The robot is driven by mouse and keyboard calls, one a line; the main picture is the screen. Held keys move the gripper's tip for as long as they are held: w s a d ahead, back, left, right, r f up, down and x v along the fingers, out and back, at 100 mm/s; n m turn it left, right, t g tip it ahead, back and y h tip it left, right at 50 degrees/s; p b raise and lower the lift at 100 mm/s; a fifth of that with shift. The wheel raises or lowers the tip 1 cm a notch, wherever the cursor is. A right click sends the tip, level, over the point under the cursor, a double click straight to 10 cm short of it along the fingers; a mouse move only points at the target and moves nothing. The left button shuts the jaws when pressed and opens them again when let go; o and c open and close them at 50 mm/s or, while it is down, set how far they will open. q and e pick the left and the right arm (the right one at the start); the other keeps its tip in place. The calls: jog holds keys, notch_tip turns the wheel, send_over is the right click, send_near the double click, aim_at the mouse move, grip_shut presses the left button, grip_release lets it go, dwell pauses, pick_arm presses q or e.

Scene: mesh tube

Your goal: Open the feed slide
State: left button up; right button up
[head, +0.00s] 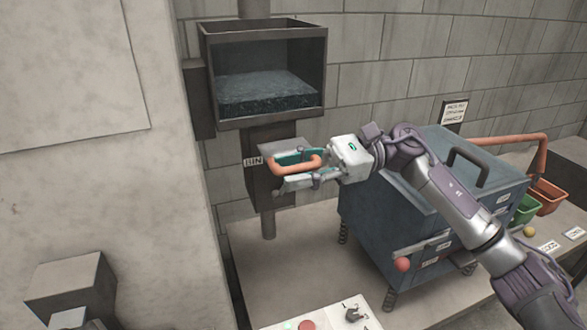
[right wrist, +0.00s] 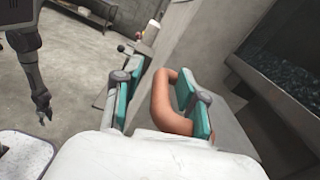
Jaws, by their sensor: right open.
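The feed slide shows as a grey plate (head: 283,146) under the hopper, with an orange loop handle (head: 284,167) on its front. My right gripper (head: 305,167) is open at the handle. In the right wrist view the orange handle (right wrist: 160,103) rises between the two teal-padded fingers (right wrist: 158,105), with the right finger partly inside the loop. I see a gap to the left finger; contact at the right finger is unclear. A dark arm with a gripper (right wrist: 42,108), probably my left one, hangs at the left of the wrist view; its jaws are too small to judge.
A blue-grey cabinet (head: 385,215) stands right on the bench (head: 270,285). A panel with a red button (head: 307,325) is in front. Green (head: 525,208) and orange (head: 549,196) bins stand far right.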

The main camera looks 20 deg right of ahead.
jog(key=d, duration=1.2)
jog(key=shift+a, duration=0.1)
